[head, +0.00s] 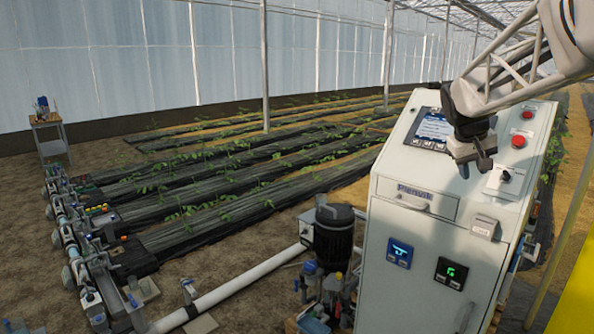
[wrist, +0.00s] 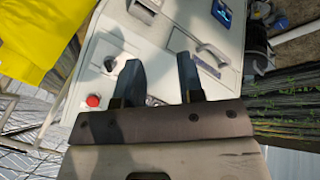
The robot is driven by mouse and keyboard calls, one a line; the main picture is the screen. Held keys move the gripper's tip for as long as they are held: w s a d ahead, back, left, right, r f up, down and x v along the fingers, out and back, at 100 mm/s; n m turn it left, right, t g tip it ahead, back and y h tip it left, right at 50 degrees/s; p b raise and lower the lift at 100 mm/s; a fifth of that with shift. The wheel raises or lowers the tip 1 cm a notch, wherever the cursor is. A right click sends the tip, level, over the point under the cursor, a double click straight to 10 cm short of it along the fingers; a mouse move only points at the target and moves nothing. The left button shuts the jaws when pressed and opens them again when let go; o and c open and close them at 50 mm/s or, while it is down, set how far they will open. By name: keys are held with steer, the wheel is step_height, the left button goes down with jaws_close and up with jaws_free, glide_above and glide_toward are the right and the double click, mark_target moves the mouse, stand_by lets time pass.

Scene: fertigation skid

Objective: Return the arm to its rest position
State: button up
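My gripper (head: 474,170) hangs over the sloping top of the white control cabinet (head: 405,285), to the right of its screen (head: 433,130). In the wrist view my gripper (wrist: 158,75) has its two dark fingers apart, with a gap between them. The pale cabinet panel shows through the gap, and I see nothing held. Whether the fingertips touch the panel is hard to tell, but they look apart from it. My arm reaches in from the upper right of the head view.
Two red buttons, one near (head: 518,141) and one farther (head: 527,114), and a small black switch (head: 505,176) lie right of my gripper. A yellow surface (head: 576,295) stands at the lower right. A black tank (head: 333,235) and white pipe (head: 245,287) are left of the cabinet.

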steer(key=s+a+f+y, duration=0.1)
steer(key=s+a+f, duration=0.4)
steer(key=s, duration=0.6)
steer(key=s+a+f+y, duration=0.1)
steer(key=s+a+f, duration=0.4)
steer(key=s+a, duration=0.5)
steer(key=s+a+f+y, duration=0.2)
steer(key=s+a+f, duration=0.4)
steer(key=s, duration=0.7)
steer(key=shift+s+a, duration=0.3)
steer(key=shift+a, duration=0.95)
